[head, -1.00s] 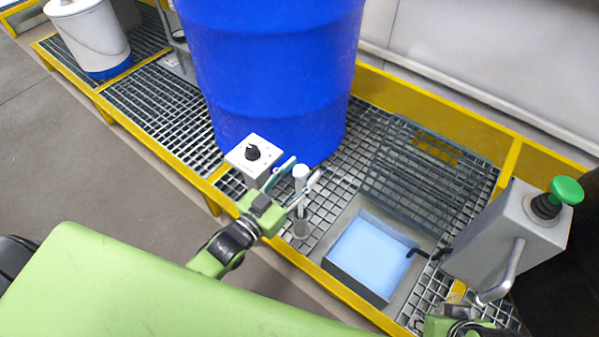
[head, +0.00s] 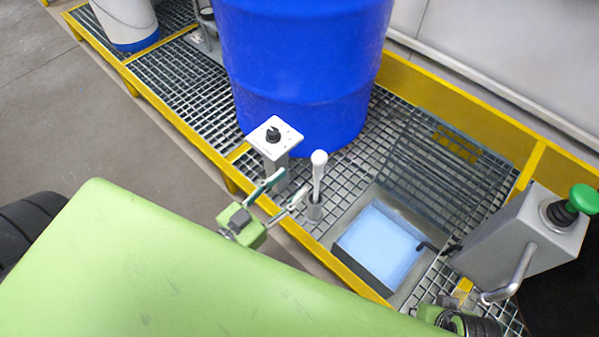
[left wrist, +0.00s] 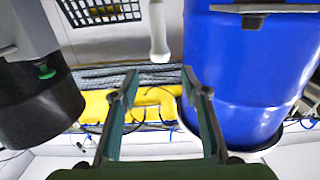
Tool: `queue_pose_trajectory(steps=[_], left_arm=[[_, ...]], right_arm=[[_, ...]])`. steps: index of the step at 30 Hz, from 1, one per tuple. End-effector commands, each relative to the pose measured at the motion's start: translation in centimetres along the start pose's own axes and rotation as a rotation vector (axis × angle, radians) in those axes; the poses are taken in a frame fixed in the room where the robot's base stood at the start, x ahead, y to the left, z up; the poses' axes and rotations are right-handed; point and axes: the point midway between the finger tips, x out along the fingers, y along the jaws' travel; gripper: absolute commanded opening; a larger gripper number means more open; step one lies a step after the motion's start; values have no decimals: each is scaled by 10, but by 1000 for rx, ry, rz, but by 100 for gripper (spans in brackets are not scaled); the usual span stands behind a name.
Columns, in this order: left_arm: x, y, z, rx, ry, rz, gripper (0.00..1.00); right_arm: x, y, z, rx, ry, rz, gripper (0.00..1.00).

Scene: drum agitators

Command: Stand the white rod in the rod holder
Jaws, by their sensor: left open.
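The white rod (head: 317,180) stands in the grey rod holder (head: 314,211) on the grating, roughly upright, with its rounded top free. Its lower end is hidden inside the holder. My left gripper (head: 287,188) is open and empty, to the left of the rod and apart from it. In the left wrist view the rod (left wrist: 158,32) shows beyond the open fingertips (left wrist: 159,74), in line with the gap between them. Only a green part of my right arm shows at the bottom right; its fingers are not visible.
A blue drum (head: 305,75) stands behind the rod. A grey post with a black knob (head: 275,134) is close to my left fingers. A lit blue basin (head: 380,243) lies right of the holder. A grey box with a green button (head: 530,240) stands at the right.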

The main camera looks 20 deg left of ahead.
Motion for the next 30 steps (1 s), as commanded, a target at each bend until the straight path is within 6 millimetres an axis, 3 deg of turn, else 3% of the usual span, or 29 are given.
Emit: queue_pose_trajectory(steps=[7,12,17,24,30], left_arm=[[-3,0,11,1,-72,-17,42],[5,1,45,1,-290,-62,42],[-3,2,78,-5,-535,-104,42],[-44,10,110,-34,-905,-149,42],[-89,21,117,-67,-1158,-165,42]], right_arm=[[4,0,1,0,-3,0,26],[4,0,1,0,-3,0,26],[4,0,1,0,-3,0,26],[4,0,1,0,-3,0,26],[4,0,1,0,-3,0,26]])
